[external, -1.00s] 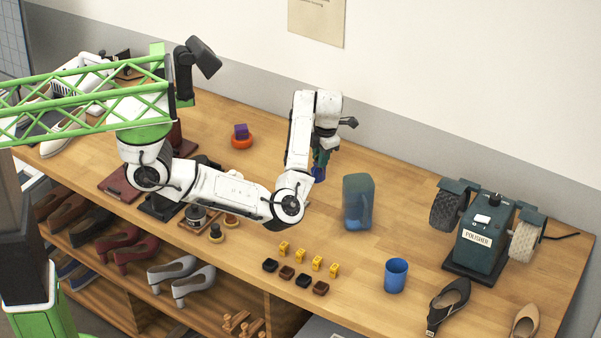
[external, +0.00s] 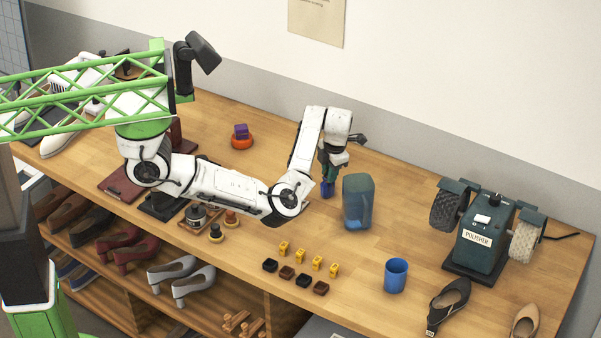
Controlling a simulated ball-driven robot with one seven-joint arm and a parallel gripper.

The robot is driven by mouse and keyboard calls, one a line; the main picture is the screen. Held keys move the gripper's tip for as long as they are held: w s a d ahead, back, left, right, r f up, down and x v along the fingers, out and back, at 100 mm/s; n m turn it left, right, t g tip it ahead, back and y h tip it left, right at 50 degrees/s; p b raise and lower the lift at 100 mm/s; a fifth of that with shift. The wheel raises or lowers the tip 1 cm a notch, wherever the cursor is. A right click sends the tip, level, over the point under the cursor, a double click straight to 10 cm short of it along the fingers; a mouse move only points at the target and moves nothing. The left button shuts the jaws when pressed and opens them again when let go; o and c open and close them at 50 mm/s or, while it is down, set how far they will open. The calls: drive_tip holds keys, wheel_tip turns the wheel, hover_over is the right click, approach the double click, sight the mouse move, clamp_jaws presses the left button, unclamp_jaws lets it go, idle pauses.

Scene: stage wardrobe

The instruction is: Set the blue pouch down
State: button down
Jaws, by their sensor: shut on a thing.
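My gripper points down and is shut on the pouch. The pouch is at or very close to the wooden table top (external: 400,215); I cannot tell whether it touches. The fingers are small and partly hidden by the wrist.
Several yellow pieces (external: 300,255) and dark blocks (external: 287,272) lie in front. A blue cup (external: 396,275), a polisher (external: 481,235) and shoes (external: 449,302) are further right.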

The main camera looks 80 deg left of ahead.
drive_tip(key=c, duration=1)
unclamp_jaws()
drive_tip(key=shift+f, duration=0.1)
drive_tip(key=r, duration=0.4)
drive_tip(key=d+r+b, duration=0.1)
drive_tip(key=r, duration=0.3)
drive_tip(key=d+r, duration=0.1)
drive_tip(key=r, duration=0.3)
drive_tip(key=shift+w+d+b, duration=0.1)
drive_tip(key=shift+w+b, duration=0.2)
